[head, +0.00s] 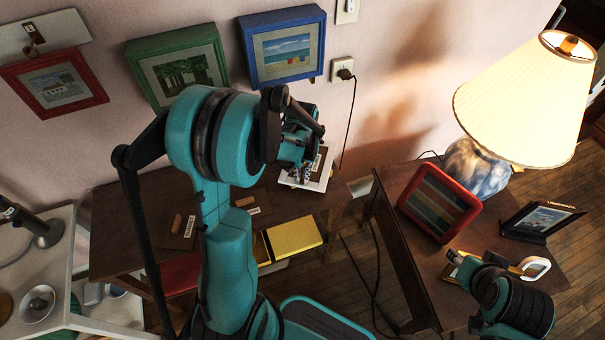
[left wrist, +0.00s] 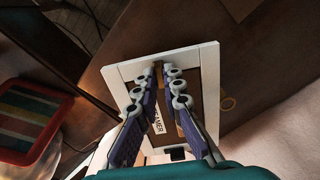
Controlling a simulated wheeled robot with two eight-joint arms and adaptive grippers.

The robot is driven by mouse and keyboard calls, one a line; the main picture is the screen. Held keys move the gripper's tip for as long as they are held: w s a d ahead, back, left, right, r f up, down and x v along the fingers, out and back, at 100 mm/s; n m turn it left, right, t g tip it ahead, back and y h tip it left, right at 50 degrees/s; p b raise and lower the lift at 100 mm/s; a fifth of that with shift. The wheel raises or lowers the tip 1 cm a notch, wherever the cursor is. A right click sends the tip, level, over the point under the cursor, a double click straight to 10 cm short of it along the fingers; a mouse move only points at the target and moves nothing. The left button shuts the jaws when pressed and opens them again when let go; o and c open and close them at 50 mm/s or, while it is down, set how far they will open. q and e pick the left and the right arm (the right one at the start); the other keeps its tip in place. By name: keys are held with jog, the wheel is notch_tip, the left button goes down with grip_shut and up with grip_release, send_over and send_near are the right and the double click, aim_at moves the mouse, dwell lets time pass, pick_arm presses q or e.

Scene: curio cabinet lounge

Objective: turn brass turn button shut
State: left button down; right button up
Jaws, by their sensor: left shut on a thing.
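A white picture frame (head: 322,181) lies back up on the dark wooden table below the wall pictures. It also shows in the left wrist view (left wrist: 207,62), with a brown backing and a white label (left wrist: 157,122). My left gripper (head: 303,172) is over this frame. In the left wrist view its fingers (left wrist: 160,74) point at the frame's far edge. They are shut on a small brass-brown piece there, the turn button, mostly hidden between the fingertips.
Tagged brown cards (head: 180,228) lie left on the same table, with a yellow book (head: 295,237) below its edge. The right table holds a red striped frame (head: 438,203), a dark standing frame (head: 541,219) and a lamp (head: 530,100). A cord (head: 350,120) hangs between the tables.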

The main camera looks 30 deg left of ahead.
pick_arm(q)
jog(key=c, duration=1.6)
grip_release()
jog(key=shift+c, duration=0.2)
notch_tip(320, 180, up, 12)
jog(key=s+d+r+m+t, duration=0.2)
jog(key=s+d+r+t, duration=0.1)
jog(key=s+d+t, duration=0.4)
jog(key=s+d, duration=0.3)
jog(key=s, duration=0.2)
jog(key=shift+d+r+m, duration=0.15)
jog(key=shift+r+m, duration=0.1)
jog(key=shift+m, duration=0.15)
